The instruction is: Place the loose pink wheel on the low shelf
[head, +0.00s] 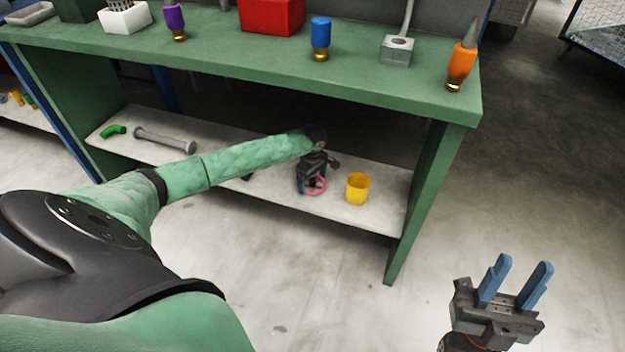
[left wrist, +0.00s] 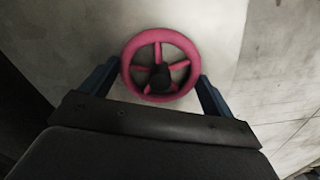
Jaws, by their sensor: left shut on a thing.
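The pink wheel (left wrist: 133,52) has several spokes and a dark hub. In the left wrist view it sits between the two blue fingers of my left gripper (left wrist: 160,82), which is shut on it. In the head view my left gripper (head: 313,182) reaches over the low shelf (head: 275,196) with the wheel (head: 318,189) at its tip, just left of a yellow cup. I cannot tell whether the wheel touches the shelf. My right gripper (head: 515,284) is open and empty at the lower right, away from the bench.
On the low shelf stand the yellow cup (head: 357,188), a grey bar (head: 165,140) and a green elbow piece (head: 113,131). The green bench top (head: 240,58) overhangs the shelf and holds bottles and a red box (head: 271,14). A green leg (head: 425,190) closes the right end.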

